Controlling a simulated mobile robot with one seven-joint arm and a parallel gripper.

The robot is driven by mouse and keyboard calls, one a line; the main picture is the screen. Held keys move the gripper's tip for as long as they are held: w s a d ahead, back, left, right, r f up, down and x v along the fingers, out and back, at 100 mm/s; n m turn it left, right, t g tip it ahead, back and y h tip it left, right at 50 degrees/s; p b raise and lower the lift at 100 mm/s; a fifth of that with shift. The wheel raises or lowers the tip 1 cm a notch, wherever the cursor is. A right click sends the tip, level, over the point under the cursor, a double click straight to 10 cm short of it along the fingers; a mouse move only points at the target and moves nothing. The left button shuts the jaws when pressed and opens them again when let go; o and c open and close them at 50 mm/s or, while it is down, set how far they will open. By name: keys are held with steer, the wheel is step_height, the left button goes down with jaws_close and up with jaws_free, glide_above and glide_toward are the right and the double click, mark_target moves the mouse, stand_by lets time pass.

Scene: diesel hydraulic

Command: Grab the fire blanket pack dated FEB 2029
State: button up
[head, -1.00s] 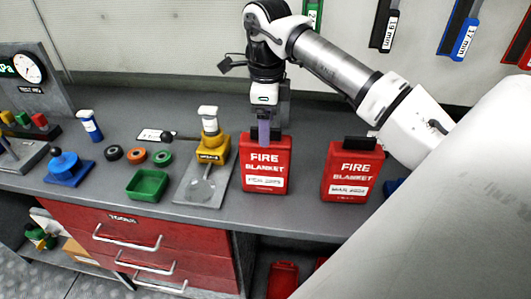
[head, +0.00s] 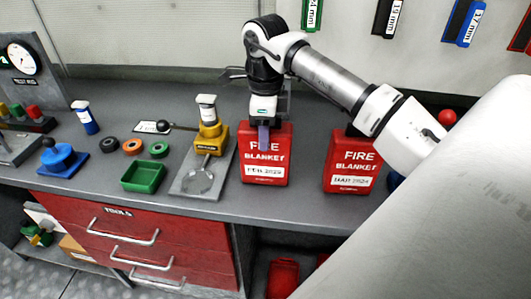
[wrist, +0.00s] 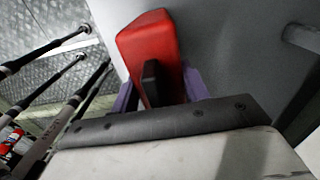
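The red fire blanket pack (head: 264,170) stands upright on the grey bench, its white label reading FEB 2029, slightly blurred. My gripper (head: 263,137) points down at its top, with a purple finger in front of its upper face. In the wrist view the pack (wrist: 147,40) and its black top tab (wrist: 151,85) lie between the two purple fingers of my gripper (wrist: 158,92). The fingers are spread, with gaps beside the tab. A second red pack (head: 352,165), its label seeming to read MAR 2024, stands to the right.
A yellow press-like device (head: 210,138) on a grey plate stands close left of the pack. A green tray (head: 143,176) and small rings lie farther left. The bench's front edge runs above red drawers (head: 150,235). My arm reaches in from the right, above the second pack.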

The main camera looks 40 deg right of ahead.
jaws_close()
